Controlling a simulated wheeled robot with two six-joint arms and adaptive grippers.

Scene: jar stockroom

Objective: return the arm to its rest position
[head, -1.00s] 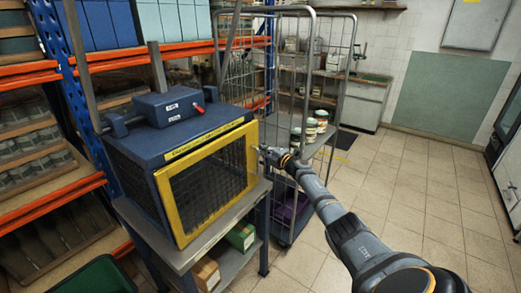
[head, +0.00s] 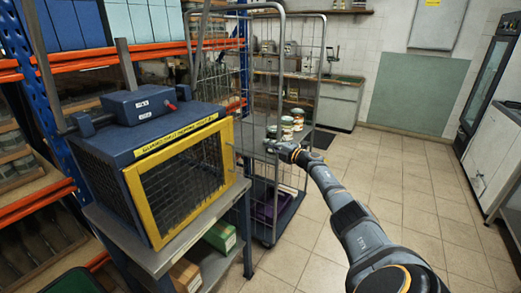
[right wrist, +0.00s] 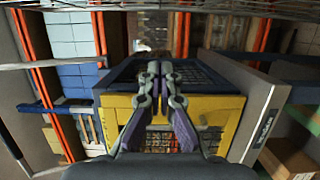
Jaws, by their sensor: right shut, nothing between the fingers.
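My right arm reaches in from the lower right of the head view. Its gripper (head: 272,146) is in front of the wire trolley, to the right of the yellow-framed cage door and apart from it. In the right wrist view the two fingers (right wrist: 160,72) lie together, with nothing between them. The blue cage box (head: 150,118) with its yellow-framed mesh door (head: 183,180) stands on a grey table; the door looks shut. The yellow frame also shows behind the fingers in the right wrist view (right wrist: 225,110). My left gripper is not in view.
A wire trolley (head: 283,100) with several jars (head: 298,118) on its shelf stands behind the gripper. A rack with orange beams (head: 130,52) is at the left. The grey table (head: 215,205) holds boxes below. Tiled floor (head: 400,190) is open at the right.

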